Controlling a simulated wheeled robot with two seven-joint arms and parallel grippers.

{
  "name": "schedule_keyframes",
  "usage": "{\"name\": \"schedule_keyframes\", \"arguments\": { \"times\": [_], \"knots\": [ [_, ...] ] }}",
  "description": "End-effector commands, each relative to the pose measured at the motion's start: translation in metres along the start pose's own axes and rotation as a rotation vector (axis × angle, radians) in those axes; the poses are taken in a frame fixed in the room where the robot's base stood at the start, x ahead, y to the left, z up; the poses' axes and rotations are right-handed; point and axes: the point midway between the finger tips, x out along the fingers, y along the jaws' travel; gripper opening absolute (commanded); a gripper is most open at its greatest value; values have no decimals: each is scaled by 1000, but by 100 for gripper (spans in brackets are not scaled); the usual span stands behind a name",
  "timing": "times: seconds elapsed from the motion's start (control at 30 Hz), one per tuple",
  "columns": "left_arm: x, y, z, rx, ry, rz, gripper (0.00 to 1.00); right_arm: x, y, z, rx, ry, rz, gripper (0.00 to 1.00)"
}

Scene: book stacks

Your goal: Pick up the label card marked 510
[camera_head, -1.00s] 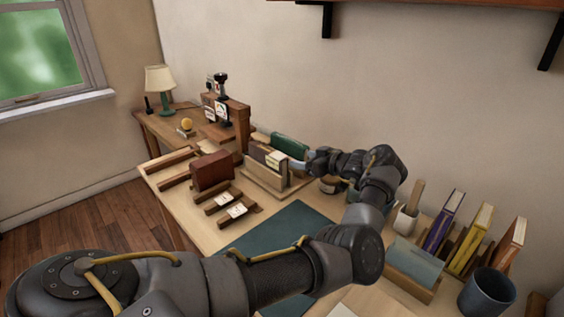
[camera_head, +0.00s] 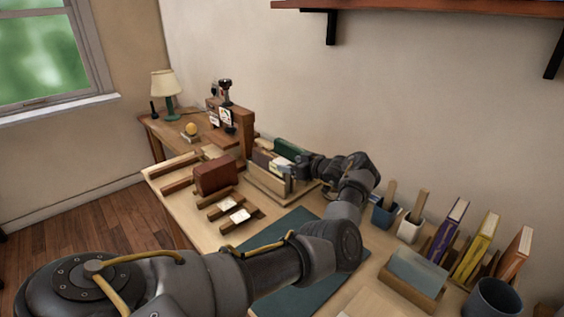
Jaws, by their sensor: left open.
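Two small white label cards, a rear one (camera_head: 225,203) and a front one (camera_head: 240,215), lie on dark wooden strips on the desk. More white cards (camera_head: 225,116) stand upright on the wooden cabinet at the back. The print is too small for me to tell which card is marked 510. My left gripper (camera_head: 296,168) is at the right end of the wooden card holder (camera_head: 268,183), right of and behind the two flat cards. It is open; its fingertips are small and partly merge with the holder's contents. My right gripper is not in view.
A brown book or box (camera_head: 214,176) stands left of the flat cards. A teal mat (camera_head: 295,228) lies partly under my arm. Cups (camera_head: 410,230), upright books (camera_head: 446,230) and a dark mug (camera_head: 493,300) stand at the right. A shelf (camera_head: 420,8) hangs above.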

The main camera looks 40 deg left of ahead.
Motion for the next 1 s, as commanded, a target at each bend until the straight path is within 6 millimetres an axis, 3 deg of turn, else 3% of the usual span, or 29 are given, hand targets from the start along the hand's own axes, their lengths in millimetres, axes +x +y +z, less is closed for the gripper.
{"name": "schedule_keyframes", "arguments": {
  "times": [0.2, 0.5, 0.87, 1.0],
  "knots": [
    [29, 0, -2, -1, 0, -1, 67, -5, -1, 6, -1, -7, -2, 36],
    [33, 1, -1, -1, 0, 0, 67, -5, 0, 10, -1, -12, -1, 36],
    [33, 0, -1, -1, 0, 0, 20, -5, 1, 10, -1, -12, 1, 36],
    [33, 0, -1, -1, 0, 0, 16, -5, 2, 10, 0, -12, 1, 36]
  ]
}}
